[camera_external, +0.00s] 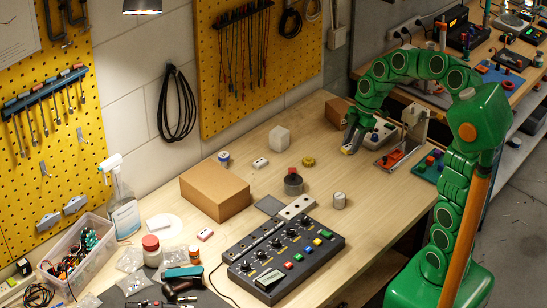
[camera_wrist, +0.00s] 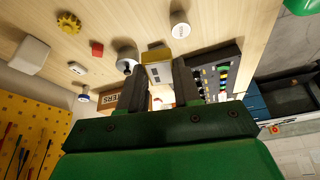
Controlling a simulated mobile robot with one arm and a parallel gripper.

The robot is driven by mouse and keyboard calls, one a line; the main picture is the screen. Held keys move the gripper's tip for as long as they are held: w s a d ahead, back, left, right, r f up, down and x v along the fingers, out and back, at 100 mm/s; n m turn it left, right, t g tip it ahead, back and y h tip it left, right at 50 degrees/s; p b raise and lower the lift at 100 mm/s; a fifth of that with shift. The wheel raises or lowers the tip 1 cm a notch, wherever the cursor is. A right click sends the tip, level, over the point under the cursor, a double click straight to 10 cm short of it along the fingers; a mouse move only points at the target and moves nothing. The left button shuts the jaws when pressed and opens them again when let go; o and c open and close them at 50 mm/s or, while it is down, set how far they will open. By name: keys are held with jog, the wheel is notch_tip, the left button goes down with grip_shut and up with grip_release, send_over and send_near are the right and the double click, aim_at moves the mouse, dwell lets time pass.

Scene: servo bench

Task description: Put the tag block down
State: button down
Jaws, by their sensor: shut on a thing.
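My green arm reaches over the back right of the wooden bench, and my gripper (camera_external: 351,141) points down near the bench top. In the wrist view my gripper (camera_wrist: 160,82) has its two dark fingers closed around a small pale block with a yellow end, which I take to be the tag block (camera_wrist: 158,70). The tag block (camera_external: 346,151) shows only as a small pale and yellow bit at the fingertips in the external view. Whether it touches the bench, I cannot tell.
Bare wood (camera_external: 335,170) lies in front of the gripper.

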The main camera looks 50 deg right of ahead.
jog(key=w+a+r+n, duration=0.1)
jog(key=w+a+r, duration=0.1)
jog(key=w+a, duration=0.65)
jog(key=w+a+r, duration=0.2)
jog(key=w+a, duration=0.6)
jog(key=a, duration=0.2)
jog(key=n+g, duration=0.1)
send_over(207, 175)
jog(key=d, duration=0.1)
jog(key=shift+s+d+f, duration=0.1)
jog(key=shift+s+f, duration=0.05)
jog(key=shift+f, duration=2)
jog(key=shift+s+d+f, duration=0.1)
jog(key=shift+s+f, duration=0.05)
jog(key=shift+f, duration=2)
jog(key=shift+f, duration=0.1)
jog(key=shift+w+a+f, duration=0.1)
jog(key=shift+w+f, duration=0.1)
jog(key=shift+f, duration=1.6)
